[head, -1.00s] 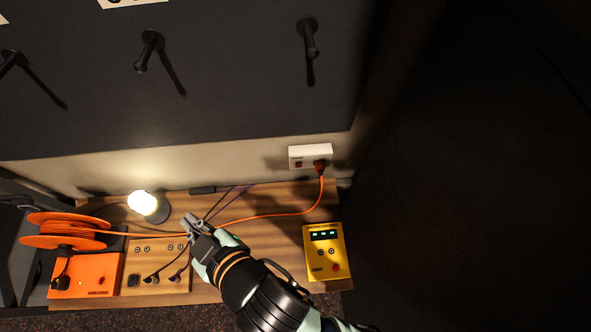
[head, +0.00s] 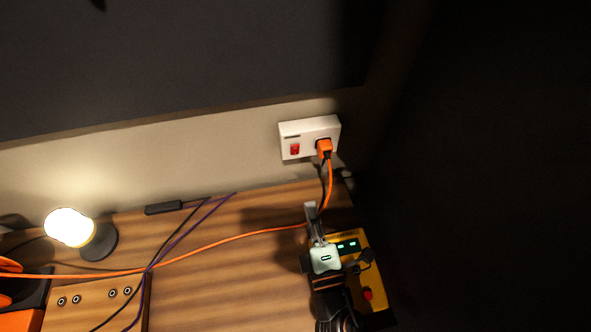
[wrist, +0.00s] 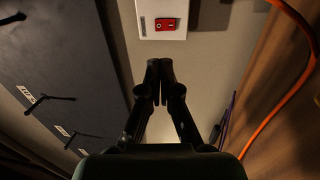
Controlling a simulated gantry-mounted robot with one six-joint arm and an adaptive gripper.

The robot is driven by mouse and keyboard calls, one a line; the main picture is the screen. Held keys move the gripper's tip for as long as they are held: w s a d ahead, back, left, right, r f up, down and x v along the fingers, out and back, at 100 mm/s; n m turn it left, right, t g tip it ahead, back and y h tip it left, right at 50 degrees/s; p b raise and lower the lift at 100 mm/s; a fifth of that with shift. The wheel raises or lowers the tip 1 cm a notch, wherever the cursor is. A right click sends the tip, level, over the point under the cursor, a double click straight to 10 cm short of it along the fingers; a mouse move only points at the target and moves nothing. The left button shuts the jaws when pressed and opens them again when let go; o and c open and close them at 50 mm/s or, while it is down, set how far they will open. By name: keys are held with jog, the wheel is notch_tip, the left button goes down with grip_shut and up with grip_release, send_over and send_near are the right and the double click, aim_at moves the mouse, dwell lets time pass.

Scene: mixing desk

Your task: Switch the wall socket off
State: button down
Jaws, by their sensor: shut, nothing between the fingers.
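The white wall socket (head: 309,137) is on the pale wall above the back of the desk. Its red rocker switch (head: 295,149) is on the left half, and an orange plug (head: 325,149) sits in the right half. In the wrist view the red switch (wrist: 165,24) shows at the top, with "O" and "I" marks; the plug is out of that view. My gripper (head: 311,208) is shut and empty, below the socket in the head view and apart from it. In the wrist view its fingertips (wrist: 160,64) are together just below the switch in the picture.
An orange cable (head: 220,239) runs from the plug across the wooden desk, passing close to my gripper. A yellow box (head: 375,262) lies beneath my arm. A lit lamp (head: 75,230) and a wooden panel with sockets (head: 95,300) stand at left. Purple cables (head: 195,220) cross the desk.

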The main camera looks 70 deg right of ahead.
jog(key=shift+d+r, duration=0.1)
jog(key=p, duration=0.4)
send_near(296, 148)
jog(key=x, duration=0.7)
jog(key=shift+w+d, duration=0.1)
